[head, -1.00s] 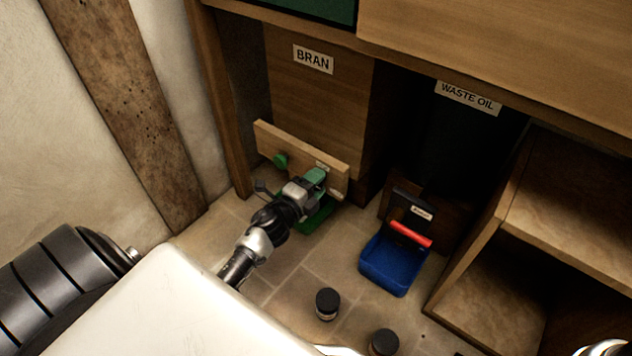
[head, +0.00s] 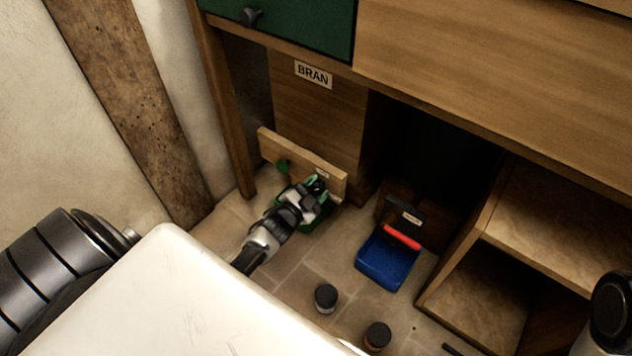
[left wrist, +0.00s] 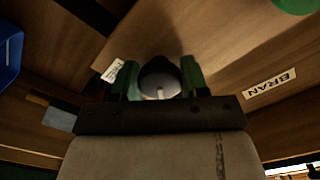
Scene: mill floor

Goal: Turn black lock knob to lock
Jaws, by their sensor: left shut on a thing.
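The black lock knob (left wrist: 160,80), round with a pale mark on its face, shows in the left wrist view between two green fingers. My left gripper (left wrist: 160,92) is shut on it. In the head view, my left gripper (head: 320,186) is at the right part of a light wooden board (head: 296,157) low in front of the bran bin (head: 318,115), and it hides the knob there. A small pale label (left wrist: 113,70) is beside the fingers in the wrist view; its text is unreadable. My right gripper is not in view.
A green knob (head: 283,167) is left on the board. A blue dustpan (head: 387,262) with a red handle (head: 402,237) and two dark-lidded jars (head: 326,298) (head: 377,336) are on the tiled floor. Shelves (head: 545,235) stand at right.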

